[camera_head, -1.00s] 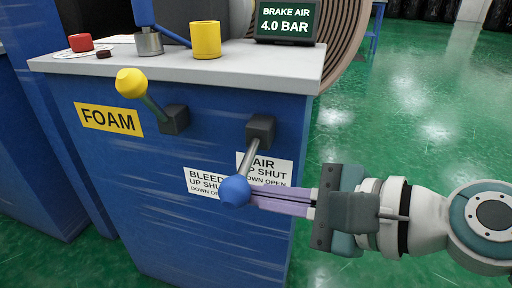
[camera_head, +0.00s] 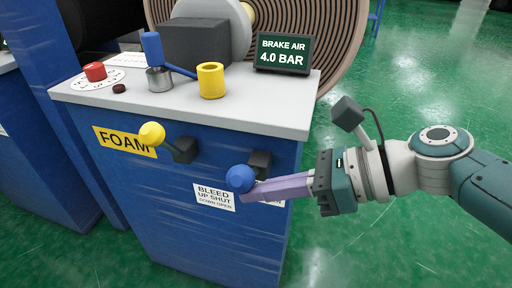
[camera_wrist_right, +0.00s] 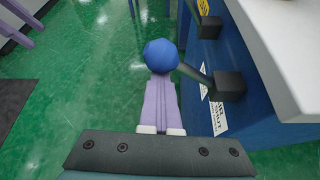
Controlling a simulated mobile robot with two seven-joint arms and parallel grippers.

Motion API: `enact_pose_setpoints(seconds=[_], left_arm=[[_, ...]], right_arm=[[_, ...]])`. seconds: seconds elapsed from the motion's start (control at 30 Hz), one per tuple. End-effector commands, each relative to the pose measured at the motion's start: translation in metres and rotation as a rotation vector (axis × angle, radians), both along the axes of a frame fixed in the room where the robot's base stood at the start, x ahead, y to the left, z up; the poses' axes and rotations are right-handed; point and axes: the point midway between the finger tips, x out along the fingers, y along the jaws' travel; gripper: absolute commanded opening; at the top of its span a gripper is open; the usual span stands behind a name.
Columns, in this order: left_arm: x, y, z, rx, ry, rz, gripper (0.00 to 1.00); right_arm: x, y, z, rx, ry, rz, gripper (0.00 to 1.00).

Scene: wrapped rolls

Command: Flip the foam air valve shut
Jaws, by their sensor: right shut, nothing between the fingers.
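The air valve on the front of the blue cabinet has a dark pivot block (camera_head: 260,162) and a lever with a blue ball knob (camera_head: 240,178). The lever sticks out towards me, with the knob slightly below and left of the block. My right gripper (camera_head: 248,193) is shut and empty, its lilac fingertips under the knob, seemingly touching it. In the right wrist view the knob (camera_wrist_right: 161,55) sits at the ends of the shut fingers (camera_wrist_right: 159,88), and the rod (camera_wrist_right: 192,73) runs to the block. A yellow-knobbed lever (camera_head: 152,134) beside the FOAM label (camera_head: 124,142) points up-left. My left gripper is not in view.
The white worktop (camera_head: 230,113) overhangs the valves. Green floor at right is clear.

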Motion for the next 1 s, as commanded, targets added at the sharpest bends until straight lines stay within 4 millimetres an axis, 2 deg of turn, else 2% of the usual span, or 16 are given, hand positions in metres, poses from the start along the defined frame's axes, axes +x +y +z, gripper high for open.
enact_pose_setpoints(seconds=[0.03,0.3,1.0], left_arm=[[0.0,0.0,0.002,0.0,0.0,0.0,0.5],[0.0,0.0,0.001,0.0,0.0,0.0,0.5],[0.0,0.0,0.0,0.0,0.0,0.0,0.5]], right_arm=[[0.004,0.001,0.006,0.016,0.034,0.0,0.0],[0.012,-0.002,0.019,0.073,0.208,0.001,0.0],[0.019,-0.005,0.026,0.068,0.201,0.0,0.0]])
